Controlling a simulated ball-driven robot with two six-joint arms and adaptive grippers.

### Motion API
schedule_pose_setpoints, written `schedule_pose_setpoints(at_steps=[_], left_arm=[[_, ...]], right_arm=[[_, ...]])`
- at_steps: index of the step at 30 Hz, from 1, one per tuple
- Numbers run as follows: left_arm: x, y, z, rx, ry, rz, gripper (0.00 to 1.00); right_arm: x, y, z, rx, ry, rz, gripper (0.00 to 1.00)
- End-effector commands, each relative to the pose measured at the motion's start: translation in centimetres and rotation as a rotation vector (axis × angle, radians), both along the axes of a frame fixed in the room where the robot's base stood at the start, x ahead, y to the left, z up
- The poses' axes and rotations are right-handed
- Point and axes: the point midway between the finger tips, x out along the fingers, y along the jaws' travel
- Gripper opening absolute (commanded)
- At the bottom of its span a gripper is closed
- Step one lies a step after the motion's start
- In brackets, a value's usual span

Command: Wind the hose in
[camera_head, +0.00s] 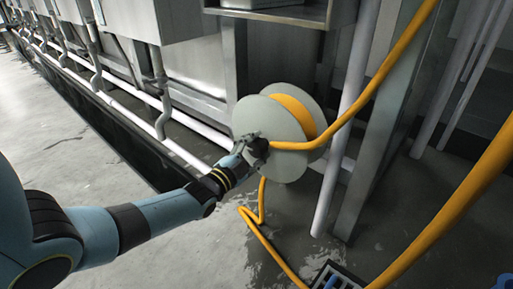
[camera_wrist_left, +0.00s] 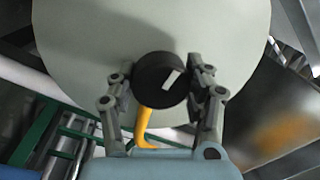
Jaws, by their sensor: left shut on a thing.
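A hose reel with pale grey-green discs (camera_head: 248,118) stands in the middle of the head view, with orange hose (camera_head: 295,108) wound between its discs. The reel disc fills the left wrist view (camera_wrist_left: 90,45). My left gripper (camera_head: 250,147) is at the front disc, shut on a black round crank knob (camera_wrist_left: 161,79) with a white mark. Orange hose (camera_head: 372,88) runs from the reel up to the top right, and another length (camera_head: 262,226) hangs below the reel and lies along the floor. A bit of hose shows below the knob in the wrist view (camera_wrist_left: 145,128). My right gripper is not in view.
A grey post (camera_head: 385,120) and a white pipe (camera_head: 345,120) stand right of the reel. White pipes (camera_head: 190,122) run along the steel machine at left. A thick orange hose (camera_head: 455,215) crosses the right foreground. A crate (camera_head: 335,277) sits at the bottom. The left floor is clear.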

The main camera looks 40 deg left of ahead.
Motion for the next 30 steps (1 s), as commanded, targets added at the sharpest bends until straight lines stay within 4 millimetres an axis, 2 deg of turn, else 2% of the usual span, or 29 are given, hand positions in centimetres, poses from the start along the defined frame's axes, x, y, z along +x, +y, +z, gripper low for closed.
schedule_pose_setpoints(at_steps=[30], left_arm=[[-0.03, 0.14, -0.01, 0.938, -0.073, -0.001, 0.19]], right_arm=[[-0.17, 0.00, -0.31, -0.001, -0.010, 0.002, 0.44]])
